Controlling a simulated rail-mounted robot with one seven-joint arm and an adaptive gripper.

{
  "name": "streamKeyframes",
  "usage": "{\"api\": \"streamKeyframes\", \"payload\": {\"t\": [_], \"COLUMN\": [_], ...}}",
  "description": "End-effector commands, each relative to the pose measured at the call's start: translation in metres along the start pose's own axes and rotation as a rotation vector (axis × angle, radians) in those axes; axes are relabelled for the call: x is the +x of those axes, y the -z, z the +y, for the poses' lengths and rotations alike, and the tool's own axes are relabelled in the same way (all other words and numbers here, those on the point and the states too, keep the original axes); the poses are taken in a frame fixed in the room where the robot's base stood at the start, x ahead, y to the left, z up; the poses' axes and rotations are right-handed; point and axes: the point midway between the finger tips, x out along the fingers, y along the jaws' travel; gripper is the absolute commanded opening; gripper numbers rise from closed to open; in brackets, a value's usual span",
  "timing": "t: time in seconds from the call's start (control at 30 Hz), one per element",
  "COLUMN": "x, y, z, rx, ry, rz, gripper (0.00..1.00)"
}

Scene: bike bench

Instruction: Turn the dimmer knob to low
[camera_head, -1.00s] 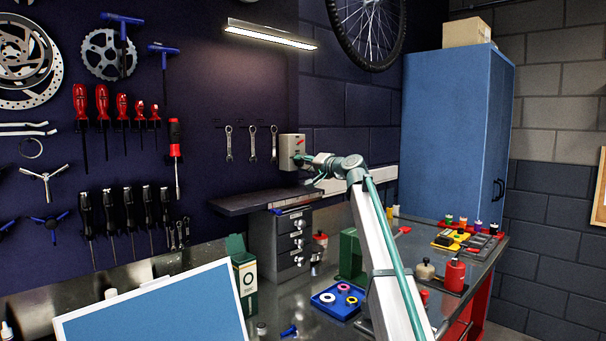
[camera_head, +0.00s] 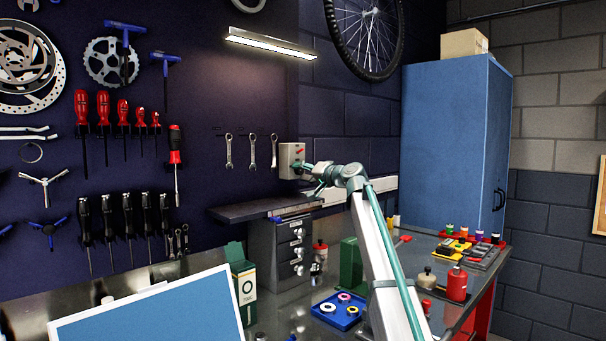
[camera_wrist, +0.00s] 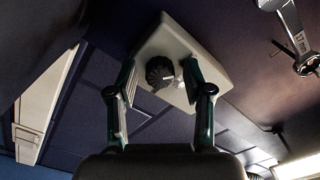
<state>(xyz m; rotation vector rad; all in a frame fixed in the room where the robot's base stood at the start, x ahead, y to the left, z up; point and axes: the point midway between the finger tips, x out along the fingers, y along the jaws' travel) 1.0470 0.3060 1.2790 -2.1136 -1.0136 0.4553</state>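A pale control box (camera_head: 288,153) is fixed to the dark wall right of the hanging wrenches; it also shows in the wrist view (camera_wrist: 178,42). The black round dimmer knob (camera_wrist: 160,72) with a light mark sits on the box face. My gripper (camera_wrist: 158,74) is open, with one finger to the left and one to the right of the knob, and gaps seem to show on both sides. In the head view my gripper (camera_head: 304,168) is at the box, and the knob is hard to make out behind it. I cannot tell the knob's setting.
A small red part (camera_head: 299,151) shows on the box. Several wrenches (camera_head: 252,151) hang to its left. A dark shelf (camera_head: 262,207) lies below, above the grey drawer unit (camera_head: 278,250). A lamp (camera_head: 270,43) is overhead. A blue cabinet (camera_head: 452,140) stands at right.

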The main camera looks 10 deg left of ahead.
Motion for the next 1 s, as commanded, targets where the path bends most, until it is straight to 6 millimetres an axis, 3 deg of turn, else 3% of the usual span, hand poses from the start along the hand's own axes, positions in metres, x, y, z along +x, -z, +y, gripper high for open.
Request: {"api": "streamKeyframes", "payload": {"t": [0.3, 0.47, 1.0], "x": [-0.001, -0.013, -0.105], "y": [0.001, 0.0, -0.001], "z": [0.0, 0.0, 0.0], "rx": [0.001, 0.001, 0.0], "ry": [0.0, 0.0, 0.0], "rz": [0.002, 0.002, 0.002], "gripper": [0.56, 0.56, 0.56]}}
